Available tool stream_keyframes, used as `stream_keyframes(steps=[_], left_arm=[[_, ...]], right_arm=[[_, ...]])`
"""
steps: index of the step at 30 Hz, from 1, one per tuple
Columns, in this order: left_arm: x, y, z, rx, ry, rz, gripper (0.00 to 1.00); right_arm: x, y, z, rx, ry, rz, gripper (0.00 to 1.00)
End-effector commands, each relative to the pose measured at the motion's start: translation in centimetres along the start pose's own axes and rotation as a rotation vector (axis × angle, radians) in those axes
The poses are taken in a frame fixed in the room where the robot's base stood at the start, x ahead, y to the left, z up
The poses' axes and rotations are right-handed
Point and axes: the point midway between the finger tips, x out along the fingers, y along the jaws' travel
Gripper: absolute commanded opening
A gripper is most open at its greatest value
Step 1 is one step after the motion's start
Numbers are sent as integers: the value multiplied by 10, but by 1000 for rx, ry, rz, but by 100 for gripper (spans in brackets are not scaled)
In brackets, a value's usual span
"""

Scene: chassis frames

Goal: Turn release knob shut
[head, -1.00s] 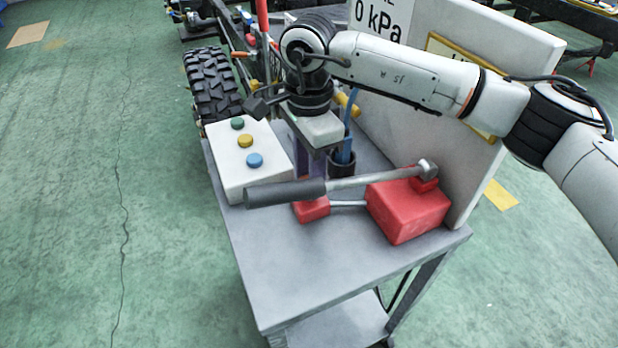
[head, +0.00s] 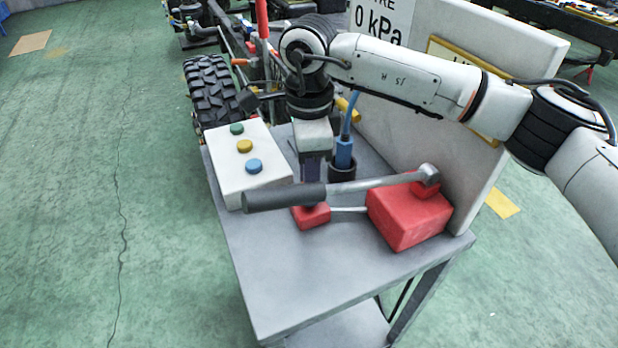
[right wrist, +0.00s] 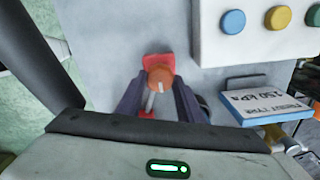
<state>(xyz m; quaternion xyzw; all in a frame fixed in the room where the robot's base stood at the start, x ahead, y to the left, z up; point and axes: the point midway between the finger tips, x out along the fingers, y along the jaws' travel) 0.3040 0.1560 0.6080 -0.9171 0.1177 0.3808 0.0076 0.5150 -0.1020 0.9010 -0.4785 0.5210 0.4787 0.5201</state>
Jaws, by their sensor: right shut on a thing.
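The release knob (right wrist: 160,78) is a small orange-red round cap in the right wrist view, on a red block with a thin metal rod. That red block (head: 313,217) shows in the head view on the cart top, partly behind the pump lever. The knob itself is hidden there. My right gripper (right wrist: 161,90) points down, with its dark fingers on both sides of the knob, shut on it. In the head view my right gripper (head: 311,172) is behind the lever. My left gripper is not in view.
The pump lever (head: 287,196) crosses close in front of my right gripper, from a larger red block (head: 408,217). A white button box (head: 227,178) stands to the left. A black cup (head: 342,168) with a blue tool is just right. The cart's front top (head: 300,275) is clear.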

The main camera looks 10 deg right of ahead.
Motion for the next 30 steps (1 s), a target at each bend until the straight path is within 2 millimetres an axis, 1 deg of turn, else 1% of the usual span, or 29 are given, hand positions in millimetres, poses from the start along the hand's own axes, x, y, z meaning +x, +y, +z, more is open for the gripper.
stream_keyframes(steps=[3, 4, 6, 7, 15, 18, 22, 27, 30], left_arm=[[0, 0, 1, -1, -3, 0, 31], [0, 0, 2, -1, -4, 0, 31], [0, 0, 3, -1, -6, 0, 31], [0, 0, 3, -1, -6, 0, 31], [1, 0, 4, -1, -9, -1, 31], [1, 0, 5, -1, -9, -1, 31], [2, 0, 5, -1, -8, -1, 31], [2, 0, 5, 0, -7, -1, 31], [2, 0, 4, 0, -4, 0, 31]], right_arm=[[-2, -1, 0, 4, -2, -3, 11], [-2, -1, 0, 5, -3, -3, 38], [-2, -1, 0, 4, -2, -3, 50], [-2, -1, 0, 4, -2, -3, 52], [-1, -1, 0, 1, -1, -1, 52], [-7, -1, 0, 1, -2, -2, 52], [-27, -1, 0, 1, -2, -5, 52], [-62, -1, 0, 3, -3, -5, 52], [-80, -1, 0, 2, -2, -5, 52]])
